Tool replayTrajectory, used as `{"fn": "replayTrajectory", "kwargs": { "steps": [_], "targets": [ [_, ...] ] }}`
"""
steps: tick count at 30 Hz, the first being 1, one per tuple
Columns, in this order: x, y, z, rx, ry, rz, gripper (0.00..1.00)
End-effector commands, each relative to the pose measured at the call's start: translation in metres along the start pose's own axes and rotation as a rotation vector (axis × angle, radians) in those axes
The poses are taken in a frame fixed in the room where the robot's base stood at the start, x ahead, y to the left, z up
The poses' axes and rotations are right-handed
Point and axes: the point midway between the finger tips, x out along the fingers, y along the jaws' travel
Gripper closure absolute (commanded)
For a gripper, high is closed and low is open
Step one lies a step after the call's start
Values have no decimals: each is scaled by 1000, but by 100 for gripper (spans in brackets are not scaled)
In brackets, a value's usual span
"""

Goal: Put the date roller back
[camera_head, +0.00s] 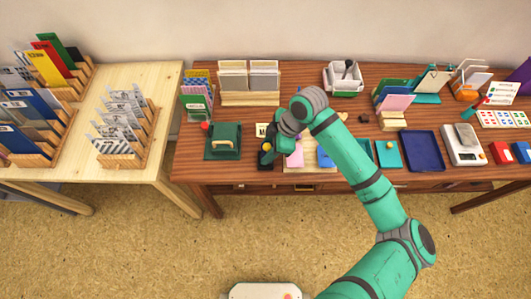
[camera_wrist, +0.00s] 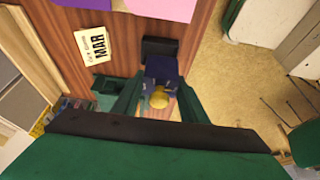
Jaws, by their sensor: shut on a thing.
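My gripper (camera_head: 268,152) points down near the front edge of the brown table, left of the middle. In the wrist view its two green fingers (camera_wrist: 160,92) are shut on a dark blue piece with a round yellow knob (camera_wrist: 159,98), which I take to be the date roller. A card reading MAR (camera_wrist: 92,44) lies nearby, partly covered by my arm in the head view (camera_head: 261,130).
A green box with a pale handle (camera_head: 224,141) stands left of my gripper. Pink (camera_head: 295,158) and blue pieces lie to the right, partly under my arm. Card racks (camera_head: 249,80) line the back. A blue tray (camera_head: 422,151) and a white scale (camera_head: 462,145) stand farther right.

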Motion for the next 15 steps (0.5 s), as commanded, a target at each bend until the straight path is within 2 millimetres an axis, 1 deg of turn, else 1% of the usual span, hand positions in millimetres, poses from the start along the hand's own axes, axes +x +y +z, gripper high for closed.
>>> {"fn": "replayTrajectory", "kwargs": {
  "steps": [4, 9, 11, 15],
  "targets": [
    [13, 7, -1, 0, 2, -2, 83],
    [34, 6, 10, 3, 3, -1, 83],
    [38, 6, 11, 2, 2, -1, 83],
    [38, 6, 11, 0, 1, 0, 83]
  ]
}}
